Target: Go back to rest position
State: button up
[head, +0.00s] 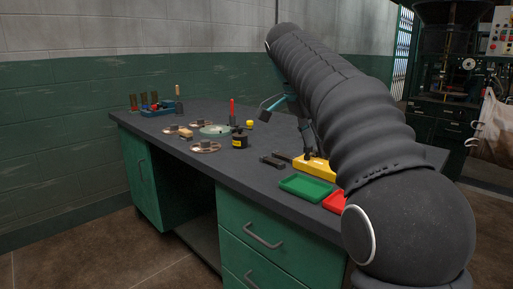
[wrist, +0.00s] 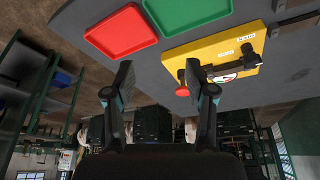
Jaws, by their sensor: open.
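My gripper (wrist: 160,78) is open and empty in the wrist view, with its two dark fingers spread wide apart. In the head view my gripper (head: 286,130) is partly hidden behind my arm, above the right part of the workbench (head: 240,192). A yellow box (wrist: 214,59) with a red knob and labels lies beyond the right finger in the wrist view. I cannot tell from this picture whether that finger touches it. In the head view the yellow box (head: 314,168) shows partly behind my arm.
A green tray (head: 306,188) and a red tray (head: 335,201) lie near the bench's front edge. Flanged discs (head: 205,147), a black jar (head: 239,141) and a blue tool holder (head: 161,109) stand farther left. A machine (head: 446,75) stands behind at right.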

jog(key=s+d+f+n+t+y, duration=0.1)
jog(key=s+f+n+t+y, duration=0.1)
jog(key=s+f+n, duration=0.5)
jog(key=s+d+f+n+t+y, duration=0.1)
jog(key=s+f+n, duration=0.6)
jog(key=s+f, duration=0.9)
jog(key=s+t+y, duration=0.1)
jog(key=s, duration=0.4)
jog(key=shift+d, duration=0.2)
jog(key=shift+w+f, duration=0.1)
